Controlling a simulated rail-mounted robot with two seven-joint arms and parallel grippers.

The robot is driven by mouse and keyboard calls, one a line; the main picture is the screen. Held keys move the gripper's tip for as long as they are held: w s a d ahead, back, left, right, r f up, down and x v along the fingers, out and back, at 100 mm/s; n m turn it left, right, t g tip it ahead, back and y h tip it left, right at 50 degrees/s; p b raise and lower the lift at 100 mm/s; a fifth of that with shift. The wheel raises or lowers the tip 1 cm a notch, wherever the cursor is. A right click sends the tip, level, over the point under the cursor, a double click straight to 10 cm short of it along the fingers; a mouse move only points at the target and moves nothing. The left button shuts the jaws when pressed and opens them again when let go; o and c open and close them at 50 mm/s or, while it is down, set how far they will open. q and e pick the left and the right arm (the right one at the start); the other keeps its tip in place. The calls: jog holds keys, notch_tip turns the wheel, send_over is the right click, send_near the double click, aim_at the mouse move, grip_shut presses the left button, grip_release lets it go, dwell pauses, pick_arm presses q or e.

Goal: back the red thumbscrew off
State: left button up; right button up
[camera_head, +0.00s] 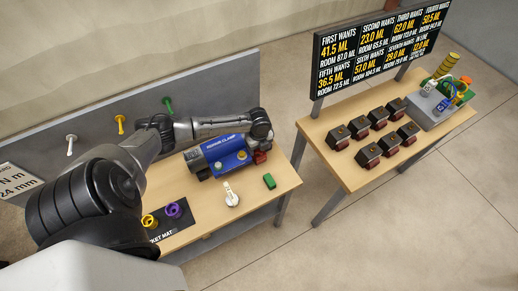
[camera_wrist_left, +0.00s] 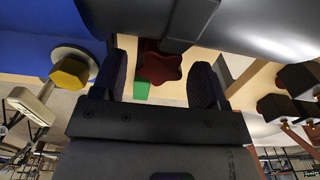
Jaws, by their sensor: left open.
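The red thumbscrew (camera_wrist_left: 158,68) is a dark red lobed knob. In the left wrist view it sits between the two black fingers of my left gripper (camera_wrist_left: 161,78). The fingers are open, with a gap on each side of the knob. In the head view a dark red part (camera_head: 260,157) shows at the right end of the blue repair clamp (camera_head: 226,151), just below my left wrist. My left fingertips are hard to make out there. The clamp's blue body also shows in the left wrist view (camera_wrist_left: 45,35). My right gripper is in neither view.
A yellow hex nut (camera_wrist_left: 70,74) sits on the clamp beside my left finger. A green block (camera_head: 269,181) and a white-handled tool (camera_head: 231,196) lie on the bench. Yellow (camera_head: 149,221) and purple (camera_head: 173,210) rings lie on a dark mat. A second table (camera_head: 345,172) holds several dark blocks.

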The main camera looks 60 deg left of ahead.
pick_arm(q)
notch_tip(320, 180, up, 6)
jog(key=p, duration=0.5)
jog(key=shift+f, duration=0.15)
notch_tip(320, 180, up, 14)
jog(key=shift+b, duration=0.4)
